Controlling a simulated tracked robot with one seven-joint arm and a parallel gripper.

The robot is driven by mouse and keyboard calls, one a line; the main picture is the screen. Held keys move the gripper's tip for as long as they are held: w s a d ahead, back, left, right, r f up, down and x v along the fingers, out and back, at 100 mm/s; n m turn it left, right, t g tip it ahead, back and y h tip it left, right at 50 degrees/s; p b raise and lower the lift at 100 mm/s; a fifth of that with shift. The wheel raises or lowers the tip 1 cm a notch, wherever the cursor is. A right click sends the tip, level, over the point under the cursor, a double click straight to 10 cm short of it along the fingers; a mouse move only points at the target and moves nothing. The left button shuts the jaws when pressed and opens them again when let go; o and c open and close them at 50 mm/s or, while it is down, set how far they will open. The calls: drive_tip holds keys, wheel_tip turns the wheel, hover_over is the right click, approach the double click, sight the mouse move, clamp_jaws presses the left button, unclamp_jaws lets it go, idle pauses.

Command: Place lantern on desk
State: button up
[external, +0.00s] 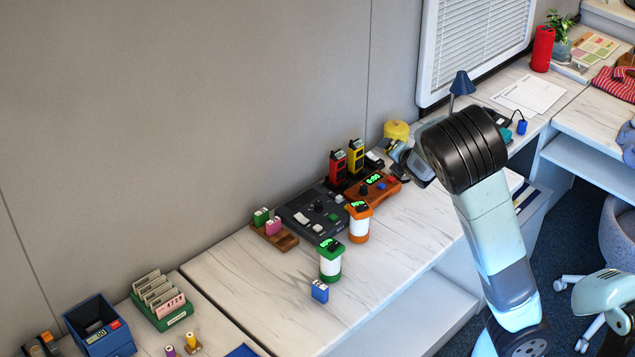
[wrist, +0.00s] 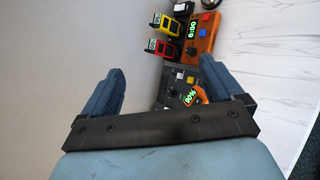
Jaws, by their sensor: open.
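Two lantern-like cylinders with white bodies and lit green displays stand upright on the white marbled desk (external: 235,285) in the external view. One has orange ends, the orange lantern (external: 359,222); the other has green ends, the green lantern (external: 330,260). In the wrist view, the orange lantern's top (wrist: 190,97) shows near the right finger, partly hidden by it. My gripper (wrist: 161,66) is open, with its two blue fingers wide apart and nothing held between them. In the external view my gripper is mostly hidden behind my wrist, above the desk's far part.
A dark control box (external: 310,212), an orange clock unit (external: 373,188), a red radio (external: 337,167) and a yellow radio (external: 356,156) crowd the wall side. A blue block (external: 319,291) stands near the front edge. Desk right of the orange lantern is clear.

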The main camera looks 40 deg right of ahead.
wheel_tip(320, 180, up, 8)
drive_tip(key=w+a+n+t+h, duration=0.1)
drive_tip(key=w+a+n+t, duration=0.15)
drive_tip(key=n, duration=0.35)
wheel_tip(320, 180, up, 7)
drive_tip(key=n+t, duration=0.4)
drive_tip(key=n, duration=0.2)
hover_over(365, 220)
drive_tip(key=v, duration=0.3)
drive_tip(key=shift+y, duration=0.3)
wheel_tip(365, 220, down, 36)
drive_tip(key=shift+r, duration=0.25)
drive_tip(key=shift+w+f, duration=0.15)
drive_tip(key=shift+f, duration=0.15)
drive_tip(key=shift+w+d, duration=0.1)
drive_tip(key=shift+w, duration=0.15)
drive_tip(key=shift+x, duration=3.4)
drive_tip(key=shift+c, duration=0.3)
drive_tip(key=c, duration=1.2)
